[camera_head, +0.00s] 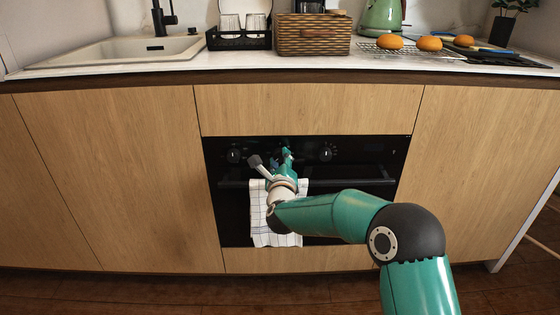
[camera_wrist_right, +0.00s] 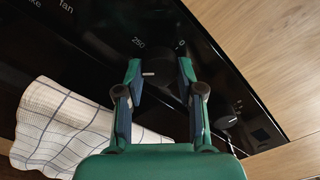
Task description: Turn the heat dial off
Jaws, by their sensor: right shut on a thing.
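The heat dial (camera_wrist_right: 165,76) is a dark round knob on the black oven panel. It sits between the two fingers of my right gripper (camera_wrist_right: 160,80) in the right wrist view, and the fingers are shut on it. A short white mark on the dial points left in that view, with "250" and "0" printed above it. In the head view my right gripper (camera_head: 286,155) is at the middle of the oven's control panel and hides the dial. My left gripper is not in view.
Other knobs sit left (camera_head: 236,155) and right (camera_head: 327,153) on the panel. A checked towel (camera_head: 262,225) hangs on the oven handle (camera_head: 345,182) below my gripper. The counter above holds a sink (camera_head: 110,52), a woven basket (camera_head: 312,38), a green kettle (camera_head: 381,17) and bread rolls (camera_head: 429,43).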

